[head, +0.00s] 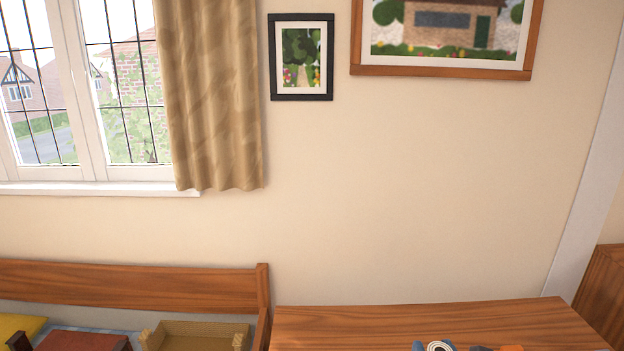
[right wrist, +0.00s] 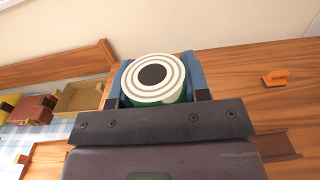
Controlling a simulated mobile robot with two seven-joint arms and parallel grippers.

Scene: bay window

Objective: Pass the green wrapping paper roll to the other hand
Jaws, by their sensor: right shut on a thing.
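The green wrapping paper roll (right wrist: 154,82) is seen end-on in the right wrist view, with a white ringed end, a dark core and a strip of green side. My right gripper (right wrist: 160,85) is shut on it, with a blue finger on each side. In the head view only the ringed end of the roll (head: 438,346) and a bit of blue finger (head: 417,346) show at the bottom edge. The rest of the roll is hidden or out of frame. My left gripper is in neither view.
A wooden table top (head: 400,325) lies below, with a small orange object (right wrist: 275,78) on it. A bench (head: 130,285) at left holds a tan open box (head: 195,337), a red-brown item (head: 82,342) and a yellow item (head: 20,328). The wall behind has two pictures.

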